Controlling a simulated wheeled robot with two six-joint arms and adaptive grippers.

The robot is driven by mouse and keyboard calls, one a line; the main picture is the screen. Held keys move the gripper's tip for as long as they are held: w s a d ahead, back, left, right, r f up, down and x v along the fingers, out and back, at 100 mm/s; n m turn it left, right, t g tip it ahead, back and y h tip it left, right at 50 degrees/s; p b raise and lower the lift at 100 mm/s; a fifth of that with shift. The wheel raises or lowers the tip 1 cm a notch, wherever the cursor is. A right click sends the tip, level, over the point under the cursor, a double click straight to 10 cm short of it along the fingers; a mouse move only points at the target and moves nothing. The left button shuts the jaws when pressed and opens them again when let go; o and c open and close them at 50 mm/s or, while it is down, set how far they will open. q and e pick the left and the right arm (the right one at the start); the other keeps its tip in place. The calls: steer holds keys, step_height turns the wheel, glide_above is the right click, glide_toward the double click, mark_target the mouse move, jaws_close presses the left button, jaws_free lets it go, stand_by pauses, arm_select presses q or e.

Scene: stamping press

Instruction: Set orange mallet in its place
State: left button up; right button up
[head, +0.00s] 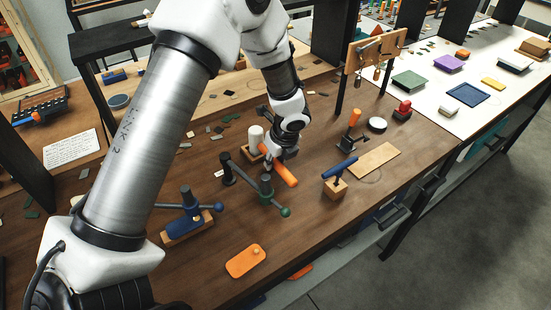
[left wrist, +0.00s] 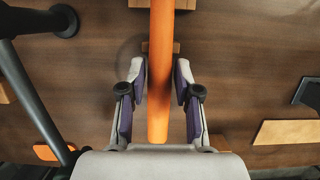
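The orange mallet shows as a thick orange handle (head: 285,172) in the head view, slanting over the brown bench; its head is hidden or cannot be made out. In the left wrist view the orange handle (left wrist: 159,70) runs from the top edge down between my fingers. My left gripper (head: 277,155) is at its far end in the head view. In the left wrist view my left gripper (left wrist: 161,85) is open, one purple-padded finger on each side of the handle, with narrow gaps. A small wooden block (left wrist: 172,47) lies behind the handle. My right gripper is not in view.
A dark toggle clamp (head: 266,185) stands close left of the handle, and a blue clamp (head: 187,222) farther left. A blue-handled tool (head: 341,168) sits on a wooden block at right, near a tan board (head: 375,160). An orange plate (head: 245,261) lies near the front edge.

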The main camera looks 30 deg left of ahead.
arm_select(q)
steer(key=shift+o, duration=0.8)
steer(key=v, duration=1.2)
steer(key=shift+s, duration=0.1)
